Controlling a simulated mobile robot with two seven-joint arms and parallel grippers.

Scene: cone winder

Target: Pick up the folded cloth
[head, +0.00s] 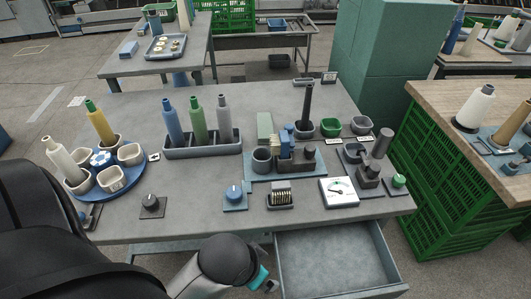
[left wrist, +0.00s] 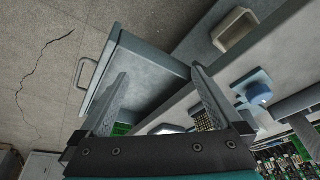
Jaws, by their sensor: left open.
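I cannot make out a folded cloth for certain. A pale green flat-sided piece (head: 265,127) stands at the back of the bench beside the blue tool holder; I cannot tell if it is cloth. My left gripper (head: 271,286) is low in front of the bench, by the left side of the open drawer (head: 335,262). In the left wrist view its two fingers (left wrist: 160,97) are apart with nothing held between them. The drawer (left wrist: 150,75) shows beyond the fingers, and its visible floor is bare. My right gripper is not in view.
The grey bench (head: 200,215) carries a blue turntable (head: 85,185) with cups, a rack of bottle-shaped cones (head: 200,147), a blue knob (head: 234,195) and a dial gauge (head: 339,191). Green crates (head: 440,190) stand at right. The bench's front middle has some free room.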

